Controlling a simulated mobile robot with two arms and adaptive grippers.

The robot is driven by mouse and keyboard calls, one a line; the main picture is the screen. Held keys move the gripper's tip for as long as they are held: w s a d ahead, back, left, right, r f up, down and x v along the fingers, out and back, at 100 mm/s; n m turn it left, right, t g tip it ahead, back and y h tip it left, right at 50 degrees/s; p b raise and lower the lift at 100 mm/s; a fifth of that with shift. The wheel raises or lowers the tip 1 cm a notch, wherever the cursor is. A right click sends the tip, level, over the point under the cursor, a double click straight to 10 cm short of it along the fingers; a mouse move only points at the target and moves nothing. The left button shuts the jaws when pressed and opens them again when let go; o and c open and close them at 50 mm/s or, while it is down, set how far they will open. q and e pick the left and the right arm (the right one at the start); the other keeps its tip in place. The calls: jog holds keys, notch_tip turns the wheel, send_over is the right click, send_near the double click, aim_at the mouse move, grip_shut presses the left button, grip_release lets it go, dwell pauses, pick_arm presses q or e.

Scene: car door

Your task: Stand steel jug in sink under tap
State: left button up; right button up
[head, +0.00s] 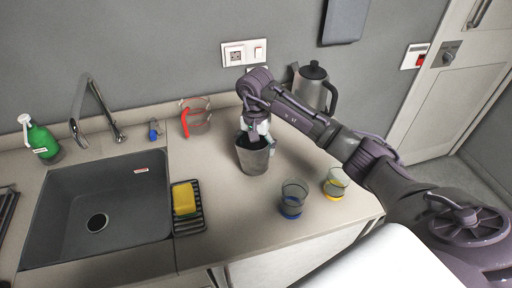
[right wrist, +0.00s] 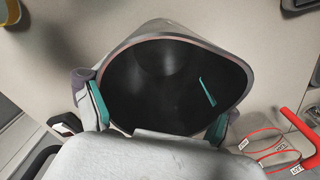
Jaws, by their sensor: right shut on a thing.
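The steel jug (head: 254,158) is a grey, open-topped vessel at the counter's middle, right of the sink. My right gripper (head: 258,132) is over its rim and shut on it. In the right wrist view the jug (right wrist: 170,30) shows its dark mouth between the teal-padded fingers (right wrist: 155,112). It looks upright; I cannot tell whether its base touches the counter. The grey sink (head: 125,190) is empty, with a round drain. The metal tap (head: 103,105) stands behind it, its spout arching over the back edge. My left gripper is out of view.
A yellow sponge (head: 184,198) sits in a black rack (head: 189,225) between sink and jug. A red-handled glass jug (head: 199,119), a kettle (head: 313,88), a blue-based glass (head: 292,200) and a yellow-based glass (head: 335,184) stand around. A green bottle (head: 42,142) is behind the sink.

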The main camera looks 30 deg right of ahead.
jog(key=shift+f, duration=0.85)
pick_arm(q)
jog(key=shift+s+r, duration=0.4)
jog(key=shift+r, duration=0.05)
pick_arm(e)
jog(key=shift+f, duration=0.1)
jog(key=shift+f, duration=0.15)
jog(key=o, duration=1.6)
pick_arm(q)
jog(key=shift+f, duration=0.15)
